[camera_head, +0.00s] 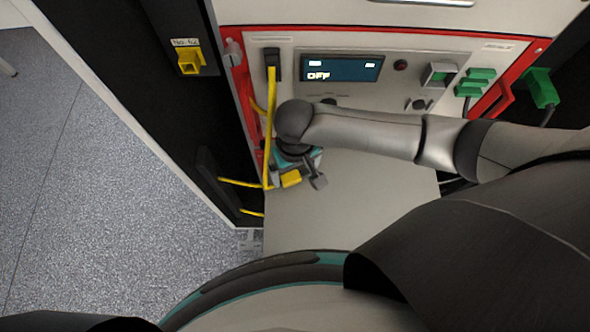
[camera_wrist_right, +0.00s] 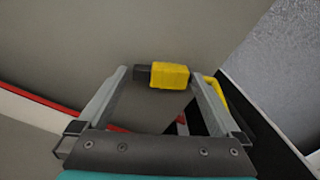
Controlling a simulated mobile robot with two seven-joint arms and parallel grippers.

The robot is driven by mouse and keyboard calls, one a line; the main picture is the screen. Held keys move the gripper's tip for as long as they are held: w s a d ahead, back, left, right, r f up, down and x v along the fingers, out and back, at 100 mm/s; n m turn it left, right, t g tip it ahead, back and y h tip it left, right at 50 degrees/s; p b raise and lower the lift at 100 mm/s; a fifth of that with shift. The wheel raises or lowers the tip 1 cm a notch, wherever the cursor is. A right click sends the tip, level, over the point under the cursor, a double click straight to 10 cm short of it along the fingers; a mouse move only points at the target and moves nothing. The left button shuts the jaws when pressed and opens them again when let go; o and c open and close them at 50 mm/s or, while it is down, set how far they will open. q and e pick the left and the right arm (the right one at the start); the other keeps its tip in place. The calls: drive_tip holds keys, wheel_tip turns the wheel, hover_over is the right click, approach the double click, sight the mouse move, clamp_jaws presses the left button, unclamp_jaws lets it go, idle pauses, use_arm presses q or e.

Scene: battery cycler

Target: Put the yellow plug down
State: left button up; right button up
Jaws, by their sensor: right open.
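The yellow plug (camera_head: 291,178) with a dark end lies on the grey shelf (camera_head: 370,212), near its left edge. In the right wrist view the yellow plug (camera_wrist_right: 170,76) shows between and at the tips of my fingers. My right gripper (camera_head: 302,183) reaches down over the shelf, with its jaws apart around the plug. The right gripper (camera_wrist_right: 156,73) also shows open in the wrist view; I cannot tell whether a finger touches the plug. A yellow cable (camera_head: 268,130) hangs beside it. My left gripper is not in view.
A red-framed panel with a display (camera_head: 340,68) reading OFF stands behind the shelf. Green connectors (camera_head: 475,83) are on its right. A yellow socket (camera_head: 190,62) sits on the black cabinet at left. The shelf's middle is clear below my arm.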

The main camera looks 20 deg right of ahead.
sight(295, 175)
wheel_tip(295, 175, up, 12)
drive_tip(key=p, duration=0.4)
drive_tip(key=shift+f, duration=0.1)
